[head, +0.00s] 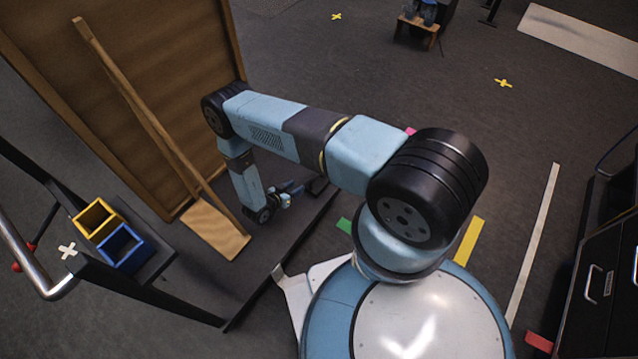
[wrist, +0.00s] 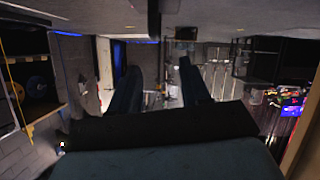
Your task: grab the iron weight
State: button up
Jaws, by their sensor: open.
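My gripper (head: 296,190) hangs low over the dark platform in the head view, its blue fingers pointing right. In the wrist view my gripper (wrist: 160,70) shows two dark fingers set apart, with nothing between them. I cannot make out an iron weight for certain in either view. A small dark shape (head: 318,187) lies just right of the fingertips in the head view, too small and dark to name. In the wrist view, round dark discs (wrist: 38,88) sit in a shelf at the far left, and I cannot tell what they are.
A wooden panel (head: 110,70) stands behind the platform (head: 290,235). A wooden paddle (head: 218,228) leans there, left of my gripper. A yellow bin (head: 97,219) and a blue bin (head: 122,247) sit at the left. Black drawers (head: 598,290) stand at the right. Open floor lies beyond my arm.

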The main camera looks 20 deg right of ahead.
aim_at(316, 176)
jog(key=x, duration=1.4)
jog(key=shift+s+d+f, duration=0.15)
jog(key=shift+s, duration=0.25)
grip_shut()
jog(key=shift+w, duration=0.1)
dwell(0.9)
